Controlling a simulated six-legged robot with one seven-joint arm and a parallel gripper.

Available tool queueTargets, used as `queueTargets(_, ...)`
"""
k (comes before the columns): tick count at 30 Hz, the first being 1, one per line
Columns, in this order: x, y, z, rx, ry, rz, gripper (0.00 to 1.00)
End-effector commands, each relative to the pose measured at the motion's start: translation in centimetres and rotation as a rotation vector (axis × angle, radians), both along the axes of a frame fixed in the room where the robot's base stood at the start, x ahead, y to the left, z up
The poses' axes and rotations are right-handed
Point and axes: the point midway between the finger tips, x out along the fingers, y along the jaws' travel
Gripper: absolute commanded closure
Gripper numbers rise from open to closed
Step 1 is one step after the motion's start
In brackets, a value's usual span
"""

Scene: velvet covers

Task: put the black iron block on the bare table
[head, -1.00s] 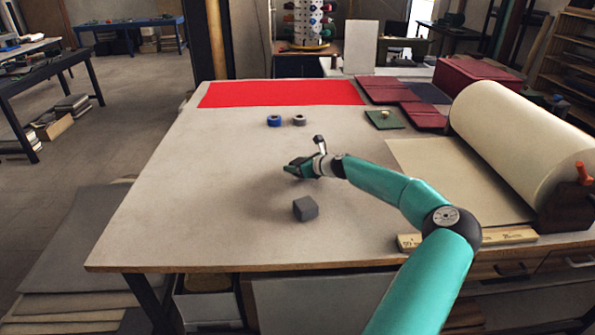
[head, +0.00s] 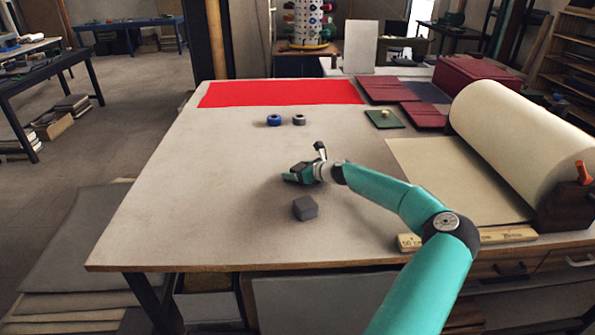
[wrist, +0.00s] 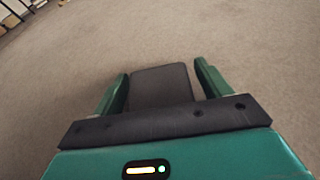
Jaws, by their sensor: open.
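The black iron block (head: 305,208) is a small dark cube. In the head view it rests on the bare grey-beige top of the large table (head: 190,205), left of my arm. My gripper (head: 287,178) shows just above the block in that picture, with a strip of table visible between them. In the wrist view the block (wrist: 160,85) appears between the two green fingers of my open gripper (wrist: 161,68). Its near end is hidden by the gripper's dark crossbar. I see no finger touching it, and its exact height below the fingers cannot be told.
A red cloth (head: 282,93) lies along the far edge. Blue (head: 274,120) and grey (head: 299,120) rolls stand before it. A green pad (head: 384,119), dark red covers (head: 424,115) and a large cream roll (head: 520,135) occupy the right side. The left of the table is clear.

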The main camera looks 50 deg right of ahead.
Motion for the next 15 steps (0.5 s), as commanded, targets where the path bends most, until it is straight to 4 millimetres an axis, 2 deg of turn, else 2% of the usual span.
queueTargets(5, -1.7, 0.0, 0.9, -0.002, 0.0, -0.002, 0.24)
queueTargets(15, -8.3, 0.4, 3.6, -0.002, 0.001, -0.002, 0.24)
